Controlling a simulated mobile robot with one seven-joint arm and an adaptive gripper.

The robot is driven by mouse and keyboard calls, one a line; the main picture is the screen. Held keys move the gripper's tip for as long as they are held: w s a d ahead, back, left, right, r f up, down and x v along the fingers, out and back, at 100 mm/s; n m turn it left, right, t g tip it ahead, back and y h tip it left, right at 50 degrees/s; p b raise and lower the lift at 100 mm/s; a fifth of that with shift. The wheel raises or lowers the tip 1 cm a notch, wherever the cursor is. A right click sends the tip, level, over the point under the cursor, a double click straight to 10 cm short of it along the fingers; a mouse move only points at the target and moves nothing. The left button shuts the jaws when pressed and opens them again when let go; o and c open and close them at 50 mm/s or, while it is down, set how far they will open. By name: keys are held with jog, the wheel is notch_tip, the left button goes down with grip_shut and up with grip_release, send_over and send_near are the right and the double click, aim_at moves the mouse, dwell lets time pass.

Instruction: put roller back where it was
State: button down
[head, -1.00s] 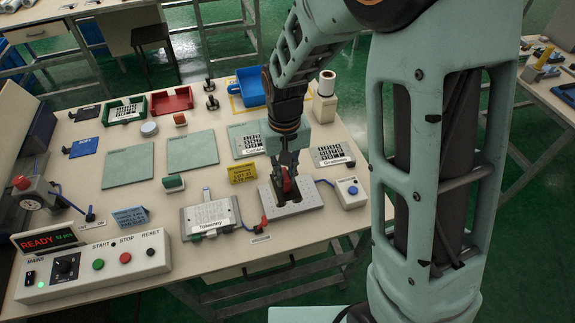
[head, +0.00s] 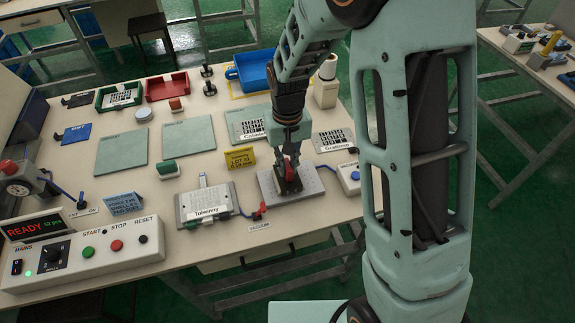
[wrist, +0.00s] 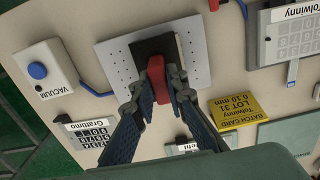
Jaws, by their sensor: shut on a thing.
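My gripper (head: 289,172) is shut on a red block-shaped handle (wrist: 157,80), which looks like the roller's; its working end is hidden. It is over the grey perforated plate (head: 312,181), which also shows in the wrist view (wrist: 117,62). A dark square piece (wrist: 150,46) lies under or just beyond the red handle on the plate; I cannot tell whether it belongs to the tool or whether the tool touches the plate. In the head view the red part shows low between the fingers, close to the plate.
A vacuum box with a blue button (head: 349,178) stands right of the plate. The Grattimo keypad sheet (head: 331,140) lies behind. Pale green mats (head: 121,152) lie farther left.

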aim_at(288, 164)
jog(key=shift+s+f+b, duration=0.15)
jog(key=shift+f+b, duration=0.35)
jog(key=shift+f, duration=0.15)
jog(key=c, duration=2.3)
grip_release()
jog(key=o, duration=0.4)
jog(key=shift+f, duration=0.1)
jog(key=shift+c, duration=0.2)
notch_tip(288, 164, up, 14)
jog(key=p, duration=0.1)
jog(key=shift+f, duration=0.2)
jog(key=shift+w, duration=0.25)
